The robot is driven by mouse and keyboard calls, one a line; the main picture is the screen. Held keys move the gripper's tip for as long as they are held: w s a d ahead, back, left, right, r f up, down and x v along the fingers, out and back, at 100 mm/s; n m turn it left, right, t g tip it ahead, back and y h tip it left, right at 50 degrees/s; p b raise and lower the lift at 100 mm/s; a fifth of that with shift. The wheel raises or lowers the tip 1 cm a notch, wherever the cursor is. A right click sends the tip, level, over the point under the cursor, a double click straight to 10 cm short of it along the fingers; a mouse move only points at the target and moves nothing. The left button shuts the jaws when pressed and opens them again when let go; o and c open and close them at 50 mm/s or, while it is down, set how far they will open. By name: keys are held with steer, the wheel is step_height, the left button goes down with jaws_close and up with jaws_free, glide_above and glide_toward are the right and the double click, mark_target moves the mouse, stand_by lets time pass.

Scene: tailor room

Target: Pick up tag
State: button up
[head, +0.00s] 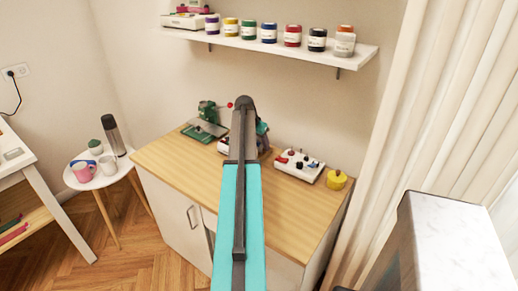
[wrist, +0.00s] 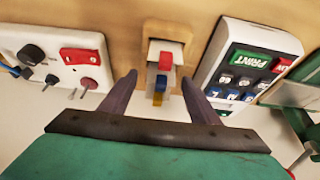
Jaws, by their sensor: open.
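My gripper (wrist: 159,78) is open in the wrist view, with its two dark fingers spread. A small white piece with red, blue and yellow parts (wrist: 161,62) sits between and just beyond the fingertips. I cannot tell for sure whether this is the tag or whether a finger touches it. In the head view my arm reaches over the wooden counter and hides the piece and the fingertips.
In the wrist view a white keypad device marked PRINT (wrist: 245,65) stands close on the right. A white panel with knobs and a red switch (wrist: 55,55) stands on the left. The head view shows the wooden counter (head: 170,160), a yellow object (head: 336,180) and a jar shelf (head: 270,46).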

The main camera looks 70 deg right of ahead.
steer(key=c, duration=1.1)
steer(key=shift+r, duration=0.1)
steer(key=shift+r+b, duration=1)
steer(key=shift+r, duration=3.9)
steer(key=shift+w, duration=0.1)
